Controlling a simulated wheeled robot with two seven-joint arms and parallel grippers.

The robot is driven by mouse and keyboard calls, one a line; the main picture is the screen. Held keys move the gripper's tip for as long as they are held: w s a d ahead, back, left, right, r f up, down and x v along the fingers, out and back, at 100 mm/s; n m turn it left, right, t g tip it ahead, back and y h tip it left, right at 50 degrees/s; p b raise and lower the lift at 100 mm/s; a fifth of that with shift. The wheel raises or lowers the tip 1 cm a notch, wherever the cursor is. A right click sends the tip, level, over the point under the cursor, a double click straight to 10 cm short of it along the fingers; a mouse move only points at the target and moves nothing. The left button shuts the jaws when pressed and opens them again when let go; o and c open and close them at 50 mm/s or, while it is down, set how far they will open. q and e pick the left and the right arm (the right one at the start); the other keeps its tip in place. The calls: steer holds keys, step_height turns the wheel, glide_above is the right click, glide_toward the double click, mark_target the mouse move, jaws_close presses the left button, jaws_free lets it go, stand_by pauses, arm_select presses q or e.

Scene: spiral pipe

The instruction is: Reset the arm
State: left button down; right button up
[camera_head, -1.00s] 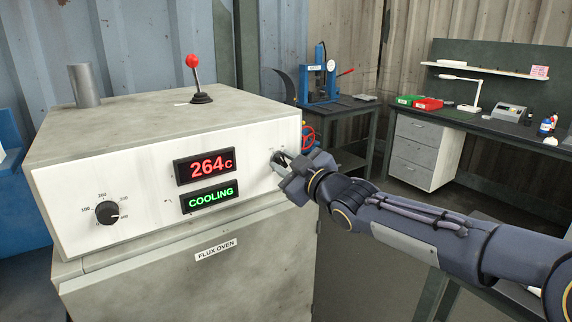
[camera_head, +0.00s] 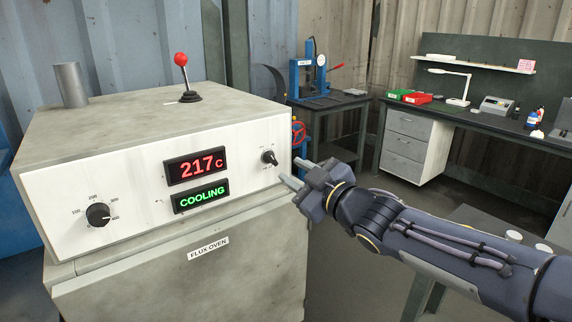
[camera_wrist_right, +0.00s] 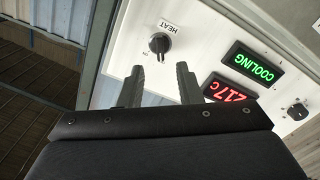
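My right gripper (camera_head: 296,172) is in front of the right end of the flux oven's white panel (camera_head: 130,196), just below and right of a small black knob (camera_head: 269,157). Its two fingers are apart with nothing between them. In the right wrist view the open fingers (camera_wrist_right: 160,82) point at the panel, and the knob (camera_wrist_right: 160,43), labelled HEAT, is beyond their tips, clear of them. The red display (camera_head: 196,167) reads 217 C and the green display (camera_head: 201,196) reads COOLING. My left gripper is not in view.
A red-topped lever (camera_head: 182,75) and a grey cylinder (camera_head: 71,84) stand on the oven. A temperature dial (camera_head: 98,214) is at the panel's left. A blue press (camera_head: 309,72) on a dark table and a workbench (camera_head: 470,119) stand behind. Floor shows between oven and bench.

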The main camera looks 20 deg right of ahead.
steer(key=shift+s, duration=0.3)
steer(key=shift+d, duration=0.1)
steer(key=s+d+f+m+g+h+p, duration=0.1)
steer(key=s+d+f+m+g+h, duration=0.2)
steer(key=s+f+m, duration=0.3)
steer(key=s+d+f+m+g+h, duration=0.35)
steer(key=s+f, duration=0.25)
steer(key=s, duration=0.2)
steer(key=s+a+f+m+g+y, duration=0.1)
steer(key=s+a+f+g+y, duration=0.1)
steer(key=s+f, duration=0.2)
steer(key=s+a+f+m+g+y, duration=0.1)
steer(key=s+a+f+g+y, duration=0.1)
steer(key=s, duration=0.8)
step_height(320, 180, down, 2)
steer(key=shift+s+a+g+p, duration=0.25)
steer(key=shift+a+g+p, duration=0.15)
steer(key=shift+a, duration=0.25)
